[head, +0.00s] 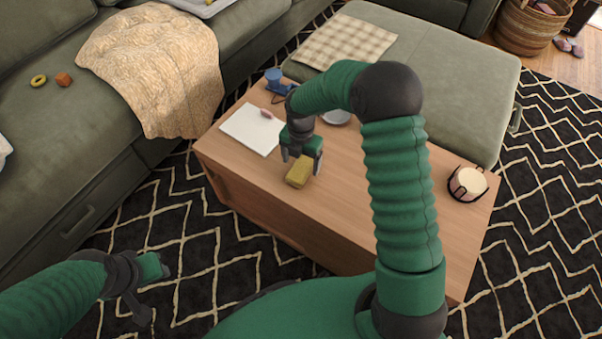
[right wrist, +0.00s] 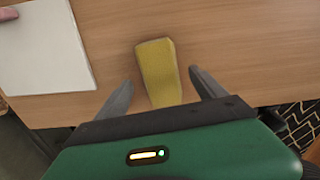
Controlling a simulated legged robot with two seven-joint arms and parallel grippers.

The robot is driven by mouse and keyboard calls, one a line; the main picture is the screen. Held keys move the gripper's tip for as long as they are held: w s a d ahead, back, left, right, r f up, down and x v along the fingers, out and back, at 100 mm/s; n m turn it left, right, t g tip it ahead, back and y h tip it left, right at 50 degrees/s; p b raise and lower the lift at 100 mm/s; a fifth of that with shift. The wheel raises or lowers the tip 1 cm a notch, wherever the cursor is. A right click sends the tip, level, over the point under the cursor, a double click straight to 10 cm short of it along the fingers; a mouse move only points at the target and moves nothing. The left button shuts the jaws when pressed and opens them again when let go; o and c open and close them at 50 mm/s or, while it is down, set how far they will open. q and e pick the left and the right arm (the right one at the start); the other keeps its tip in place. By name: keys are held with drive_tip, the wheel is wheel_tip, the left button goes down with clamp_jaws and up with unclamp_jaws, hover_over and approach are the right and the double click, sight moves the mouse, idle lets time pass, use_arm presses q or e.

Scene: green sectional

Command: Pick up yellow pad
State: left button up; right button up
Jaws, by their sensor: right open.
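The yellow pad (head: 299,171) lies on the wooden coffee table (head: 345,205), near its front edge. My right gripper (head: 302,160) is open just above the pad in the head view. In the right wrist view the pad (right wrist: 158,72) lies between the two open fingers (right wrist: 162,90), with a gap on each side and its far end reaching past the fingertips. Its near end is hidden behind the gripper body. My left gripper (head: 158,268) is over the rug at lower left, away from the table; its fingers do not show clearly.
A white pad or paper (head: 252,129) with a small pink item lies left of the yellow pad. A blue object (head: 275,80) and a grey dish (head: 336,117) stand farther back. A candle holder (head: 467,183) is at the table's right end. A green sofa (head: 50,130) borders the left.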

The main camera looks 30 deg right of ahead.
sight(301, 167)
wheel_tip(301, 167, down, 3)
drive_tip(key=shift+f+b, duration=0.1)
drive_tip(key=shift+b, duration=0.3)
drive_tip(key=shift+r, duration=0.2)
use_arm(q)
drive_tip(key=shift+s+x, duration=0.2)
drive_tip(key=shift+x, duration=0.75)
use_arm(e)
drive_tip(key=c, duration=1.4)
drive_tip(key=shift+c, duration=0.2)
